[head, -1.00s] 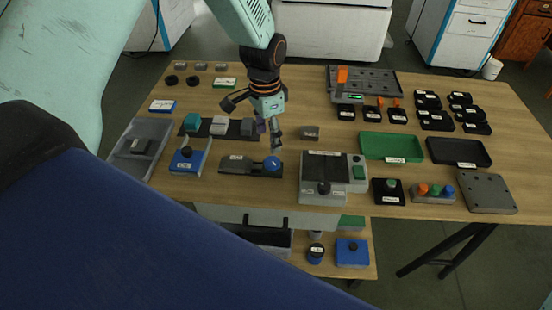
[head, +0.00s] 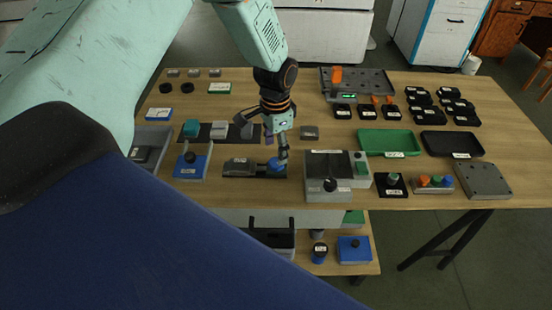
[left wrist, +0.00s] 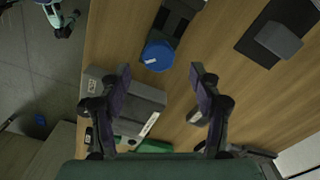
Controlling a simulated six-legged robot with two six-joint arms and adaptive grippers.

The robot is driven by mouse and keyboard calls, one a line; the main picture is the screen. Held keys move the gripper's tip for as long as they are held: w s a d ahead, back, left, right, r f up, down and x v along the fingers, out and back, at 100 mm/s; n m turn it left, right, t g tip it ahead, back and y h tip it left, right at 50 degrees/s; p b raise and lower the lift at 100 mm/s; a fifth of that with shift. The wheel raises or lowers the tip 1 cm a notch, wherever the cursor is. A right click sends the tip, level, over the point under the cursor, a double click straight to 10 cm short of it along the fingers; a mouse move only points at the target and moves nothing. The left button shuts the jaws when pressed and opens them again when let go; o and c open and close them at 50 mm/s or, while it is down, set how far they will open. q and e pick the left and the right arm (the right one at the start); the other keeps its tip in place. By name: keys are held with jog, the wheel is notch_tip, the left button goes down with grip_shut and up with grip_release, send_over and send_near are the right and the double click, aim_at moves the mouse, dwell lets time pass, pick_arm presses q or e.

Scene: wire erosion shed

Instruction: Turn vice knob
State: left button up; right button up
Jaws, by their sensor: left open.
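The vice (head: 240,167) is a low dark grey unit near the table's front edge. Its round blue knob (head: 273,165) is at its right end in the head view. The knob also shows in the left wrist view (left wrist: 157,56), with a small white mark on it. My left gripper (head: 275,145) is open, pointing down above the knob, its lower finger partly covering it. In the left wrist view the fingers (left wrist: 159,71) are spread apart with nothing between them, and the knob appears just beyond the tips. I cannot tell whether a finger touches it. My right gripper is not clearly seen.
A small grey block (head: 309,132) and a green tray (head: 389,143) are behind. Bare wood lies around the vice.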

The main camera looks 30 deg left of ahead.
aim_at(276, 162)
pick_arm(q)
jog(key=f, duration=0.4)
jog(key=shift+d+f, duration=0.1)
jog(key=shift+d, duration=0.15)
jog(key=shift+a+f, duration=0.1)
jog(key=shift+a, duration=0.05)
jog(key=c, duration=1.1)
jog(key=shift+c, duration=0.2)
jog(key=shift+s, duration=0.15)
jog(key=o, duration=1.1)
jog(key=shift+o, duration=0.2)
